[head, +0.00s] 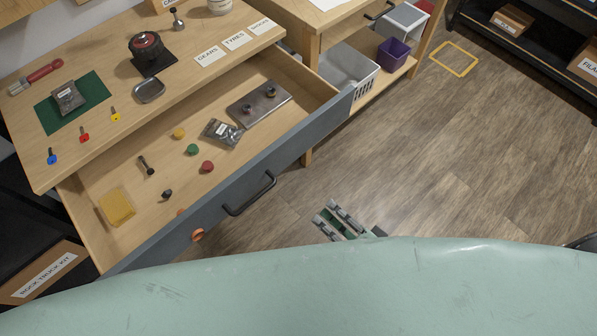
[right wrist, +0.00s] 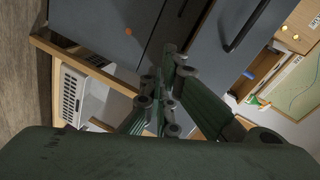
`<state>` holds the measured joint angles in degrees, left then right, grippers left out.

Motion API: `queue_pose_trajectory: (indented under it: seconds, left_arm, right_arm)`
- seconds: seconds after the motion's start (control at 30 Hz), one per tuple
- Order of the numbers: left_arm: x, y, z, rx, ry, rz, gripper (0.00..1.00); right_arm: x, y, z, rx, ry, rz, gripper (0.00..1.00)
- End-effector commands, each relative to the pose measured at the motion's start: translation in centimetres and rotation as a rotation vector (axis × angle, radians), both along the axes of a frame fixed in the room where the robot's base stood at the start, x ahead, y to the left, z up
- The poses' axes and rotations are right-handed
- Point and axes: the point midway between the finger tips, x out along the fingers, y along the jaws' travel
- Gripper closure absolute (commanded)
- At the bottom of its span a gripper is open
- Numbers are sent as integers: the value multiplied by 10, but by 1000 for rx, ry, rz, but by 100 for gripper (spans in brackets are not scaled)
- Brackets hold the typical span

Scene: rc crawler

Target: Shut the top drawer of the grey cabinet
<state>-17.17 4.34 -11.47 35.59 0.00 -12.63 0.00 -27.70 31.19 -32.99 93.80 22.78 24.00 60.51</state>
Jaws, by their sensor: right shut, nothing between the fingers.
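The top drawer (head: 232,204) is pulled well out from under the wooden top, with its grey-blue front facing the floor side. Its black bar handle (head: 250,193) also shows in the right wrist view (right wrist: 245,25). Grey fronts (right wrist: 95,22) of the cabinet fill the upper part of the right wrist view. My right gripper (head: 342,218) is right of and below the handle in the head view, apart from it. In the right wrist view its fingers (right wrist: 170,82) are shut and empty. My left gripper is not in view.
The drawer holds a metal plate (head: 259,103), a packet (head: 223,132), a yellow pad (head: 117,207) and several knobs. Tools and a green mat (head: 73,104) lie on the top. A shelf with a white basket (head: 347,70) stands beside.

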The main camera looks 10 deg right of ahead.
Motion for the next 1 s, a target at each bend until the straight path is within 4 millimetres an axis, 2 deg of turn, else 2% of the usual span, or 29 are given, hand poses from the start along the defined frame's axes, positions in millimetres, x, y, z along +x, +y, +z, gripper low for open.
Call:
queue_pose_trajectory:
  seconds: [0.03,0.1,0.2,0.27,0.47,0.8,1.0]
  left_arm:
    - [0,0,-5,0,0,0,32]
    - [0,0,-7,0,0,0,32]
    - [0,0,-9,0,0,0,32]
    - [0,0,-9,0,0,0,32]
    - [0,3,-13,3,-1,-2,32]
    - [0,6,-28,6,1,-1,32]
    - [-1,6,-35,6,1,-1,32]
  right_arm:
    - [-5,11,25,111,-8,10,100]
    - [-9,21,55,239,-7,17,100]
    - [-14,29,80,349,0,24,100]
    - [-14,31,87,382,1,25,100]
    - [4,44,90,394,-2,24,100]
    - [63,86,88,391,-3,24,100]
    - [88,105,88,389,-1,24,100]
